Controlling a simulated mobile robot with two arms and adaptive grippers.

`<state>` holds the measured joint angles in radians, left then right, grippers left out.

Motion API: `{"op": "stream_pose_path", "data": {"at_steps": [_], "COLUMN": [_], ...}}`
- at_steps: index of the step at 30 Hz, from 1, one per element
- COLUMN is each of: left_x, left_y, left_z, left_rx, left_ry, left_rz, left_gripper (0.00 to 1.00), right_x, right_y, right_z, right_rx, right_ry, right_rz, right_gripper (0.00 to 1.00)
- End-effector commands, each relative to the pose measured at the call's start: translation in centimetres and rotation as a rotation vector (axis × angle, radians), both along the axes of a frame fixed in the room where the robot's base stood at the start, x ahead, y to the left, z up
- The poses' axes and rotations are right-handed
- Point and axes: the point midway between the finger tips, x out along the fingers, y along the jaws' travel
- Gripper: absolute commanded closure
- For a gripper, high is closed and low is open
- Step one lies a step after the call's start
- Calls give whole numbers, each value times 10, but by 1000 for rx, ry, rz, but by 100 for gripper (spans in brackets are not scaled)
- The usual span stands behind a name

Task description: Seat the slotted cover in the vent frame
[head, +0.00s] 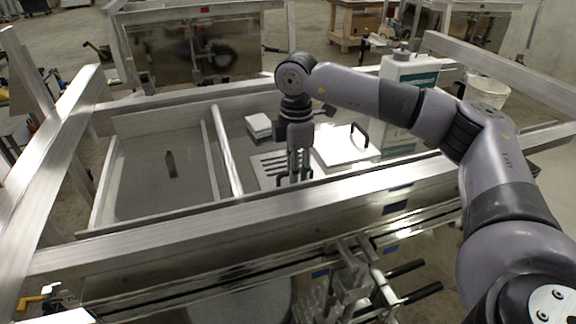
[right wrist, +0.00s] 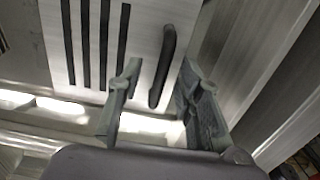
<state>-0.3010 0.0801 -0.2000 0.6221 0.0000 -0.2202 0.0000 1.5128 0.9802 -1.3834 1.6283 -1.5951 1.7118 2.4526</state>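The slotted cover (head: 268,166) is a pale flat plate with several dark slots and a black bar handle. It lies in the trailer bed in the head view. In the right wrist view the slotted cover (right wrist: 88,45) fills the upper left, with its handle (right wrist: 164,68) at its right side. My right gripper (head: 296,176) points down over the cover's handle end. In the right wrist view my right gripper (right wrist: 160,75) is open, its fingers on either side of the handle, with gaps visible. I cannot make out the vent frame. My left gripper is not in view.
A white panel with a black handle (head: 340,147) lies right of the cover. A white stack (head: 258,125) sits behind it. A white jug (head: 408,85) stands at the back right. The trailer's near rail (head: 180,235) and a cross bar (head: 226,150) bound the area.

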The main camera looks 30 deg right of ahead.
Motion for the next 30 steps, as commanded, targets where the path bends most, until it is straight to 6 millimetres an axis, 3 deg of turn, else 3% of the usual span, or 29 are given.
{"op": "stream_pose_path", "data": {"at_steps": [10, 24, 30], "left_x": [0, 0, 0], "left_y": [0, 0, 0], "left_z": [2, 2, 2], "left_rx": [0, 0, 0], "left_ry": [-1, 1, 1], "left_rz": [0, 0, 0], "left_gripper": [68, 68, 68], "right_x": [0, 0, 0], "right_y": [0, 0, 0], "right_z": [-10, -9, -9], "right_rx": [0, 0, 0], "right_ry": [0, -1, -1], "right_rz": [1, 1, 1], "right_gripper": [68, 99, 100]}}
